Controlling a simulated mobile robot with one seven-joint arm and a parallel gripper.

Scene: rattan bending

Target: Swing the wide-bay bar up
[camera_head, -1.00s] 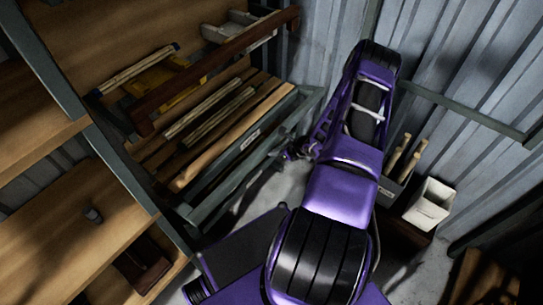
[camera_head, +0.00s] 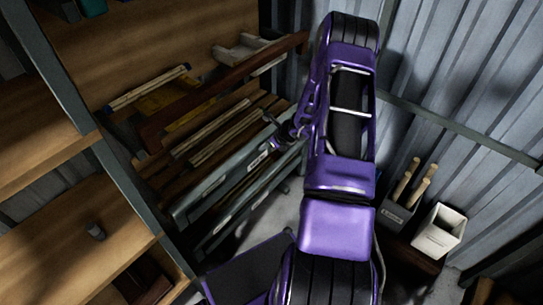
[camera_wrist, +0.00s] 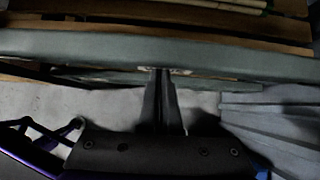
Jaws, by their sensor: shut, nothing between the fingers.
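A grey-green bar (camera_head: 222,180) with a small pale label runs along the front of the wooden rack, and I take it to be the wide-bay bar; the label is too small to read. It stands in front of the rack's lowest wooden slats and hides part of them. In the wrist view the bar (camera_wrist: 110,47) crosses the whole picture. My gripper (camera_head: 274,136) is at the bar's right part. In the wrist view its fingers (camera_wrist: 160,74) are shut with nothing between them, and their tips reach the bar's lower edge. I cannot tell whether they touch it.
A second labelled grey rail (camera_head: 238,208) lies below the bar. Poles (camera_head: 215,125) and slats lie on the rack behind. Wooden shelves (camera_head: 90,200) stand at the left. A white bin (camera_head: 439,232) and a grey box (camera_head: 396,213) with wooden handles stand at the right by the metal wall.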

